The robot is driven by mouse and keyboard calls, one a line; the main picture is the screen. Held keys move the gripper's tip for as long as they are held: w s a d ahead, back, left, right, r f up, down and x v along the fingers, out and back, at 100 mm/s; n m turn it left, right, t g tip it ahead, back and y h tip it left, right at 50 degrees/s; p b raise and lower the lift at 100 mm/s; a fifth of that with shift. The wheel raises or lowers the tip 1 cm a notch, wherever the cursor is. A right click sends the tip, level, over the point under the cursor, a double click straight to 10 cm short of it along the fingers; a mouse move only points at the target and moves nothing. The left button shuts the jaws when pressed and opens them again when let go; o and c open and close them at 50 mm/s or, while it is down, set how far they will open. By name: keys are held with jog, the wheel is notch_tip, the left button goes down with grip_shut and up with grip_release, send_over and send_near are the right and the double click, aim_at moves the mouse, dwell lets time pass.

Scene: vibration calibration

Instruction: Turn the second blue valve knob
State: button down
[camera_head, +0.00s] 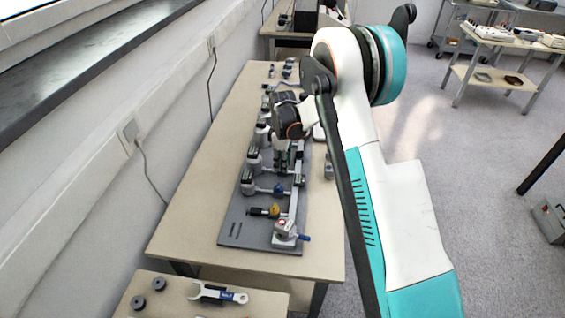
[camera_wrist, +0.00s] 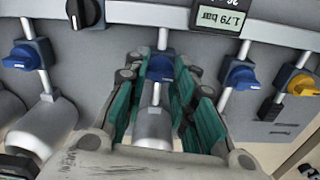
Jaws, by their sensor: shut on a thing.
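A row of valves on a grey panel (camera_head: 235,230) shows in both views. In the wrist view a blue valve knob (camera_wrist: 160,68) is between the green fingers of my gripper (camera_wrist: 158,82), which is shut on it. The knob sits on a vertical pipe above a grey cylinder. Another blue knob (camera_wrist: 22,57) is to its left and one more blue knob (camera_wrist: 241,74) to its right, both apart from the fingers. In the head view my gripper (camera_head: 282,165) points down over the panel and hides most of the held knob. The nearer blue knob (camera_head: 279,189) shows there.
A yellow knob (camera_wrist: 303,85) is at the far right of the wrist view. A pressure display (camera_wrist: 218,18) and a black knob (camera_wrist: 85,13) are above. The panel lies on a table (camera_head: 190,215) beside the wall, with bare tabletop along its left side.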

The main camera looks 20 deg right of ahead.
jog(key=shift+n, duration=0.6)
jog(key=c, duration=1.3)
grip_release()
jog(key=shift+r, duration=0.1)
notch_tip(320, 180, up, 12)
